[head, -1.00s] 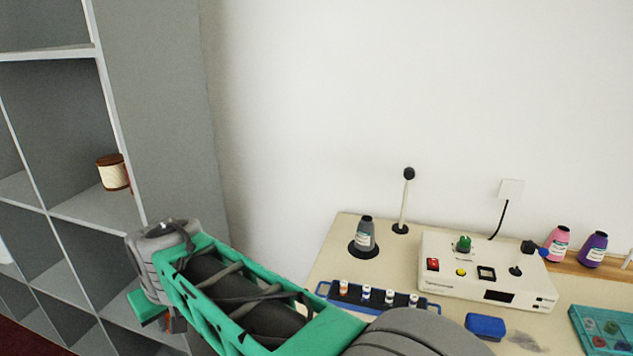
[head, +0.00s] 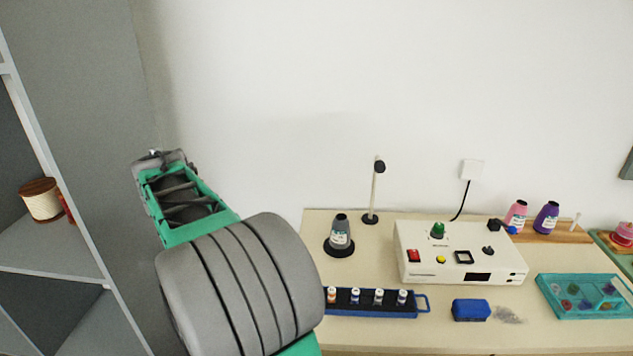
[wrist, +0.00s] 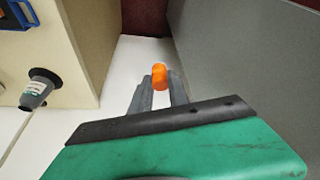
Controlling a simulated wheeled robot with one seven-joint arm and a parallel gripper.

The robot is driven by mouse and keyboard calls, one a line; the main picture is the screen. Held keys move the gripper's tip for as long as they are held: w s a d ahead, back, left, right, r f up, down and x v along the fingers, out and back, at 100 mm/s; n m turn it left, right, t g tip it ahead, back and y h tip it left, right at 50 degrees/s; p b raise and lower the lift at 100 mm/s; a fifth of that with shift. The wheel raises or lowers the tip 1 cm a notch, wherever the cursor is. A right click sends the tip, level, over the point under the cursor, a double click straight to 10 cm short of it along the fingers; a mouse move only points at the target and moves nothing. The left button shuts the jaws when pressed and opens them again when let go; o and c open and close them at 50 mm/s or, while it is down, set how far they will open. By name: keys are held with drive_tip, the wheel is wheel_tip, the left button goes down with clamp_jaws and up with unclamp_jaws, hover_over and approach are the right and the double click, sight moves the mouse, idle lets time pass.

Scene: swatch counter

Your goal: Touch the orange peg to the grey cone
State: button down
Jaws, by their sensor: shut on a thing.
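The grey cone (head: 340,232) stands upright on a round black base at the back left of the counter, with a pale label on its front. It also shows at the left of the wrist view (wrist: 37,90). The orange peg (wrist: 159,74) is between the fingertips of my gripper (wrist: 160,82) in the wrist view, and the gripper is shut on it. The peg is apart from the cone. In the head view my arm is raised left of the counter, and the fingers and the peg are hidden there.
A thin post (head: 374,192) with a black knob stands behind the cone. A control box (head: 455,262) is to its right and a blue rack of small spools (head: 385,312) in front. A grey shelf unit (head: 95,90) rises at the left.

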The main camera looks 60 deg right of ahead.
drive_tip(key=s+d+r+m+g+h+p, duration=0.1)
drive_tip(key=s+d+m, duration=0.25)
drive_tip(key=d, duration=0.55)
drive_tip(key=s+d+r+m+g+p, duration=0.1)
drive_tip(key=s+d+m+p, duration=0.2)
drive_tip(key=d, duration=0.6)
drive_tip(key=s+d+m+g, duration=0.1)
drive_tip(key=s+d+m, duration=0.1)
drive_tip(key=s+d, duration=0.3)
drive_tip(key=s+d+m+p, duration=0.1)
drive_tip(key=s+d+m, duration=0.1)
drive_tip(key=s+d, duration=0.3)
drive_tip(key=s+d+m+g, duration=0.1)
drive_tip(key=s+d+m, duration=0.1)
drive_tip(key=s+d, duration=0.3)
drive_tip(key=shift+s+d+r+m+g+p, duration=0.2)
drive_tip(key=shift+s+m+g+p, duration=0.15)
drive_tip(key=shift+s, duration=0.4)
drive_tip(key=shift+f, duration=0.15)
drive_tip(key=shift+f+b, duration=1.75)
drive_tip(key=shift+f, duration=0.2)
drive_tip(key=shift+a+f+b, duration=0.1)
drive_tip(key=shift+f+b, duration=0.2)
drive_tip(key=shift+f, duration=0.25)
drive_tip(key=shift+r+p, duration=2.1)
drive_tip(key=shift+r, duration=0.5)
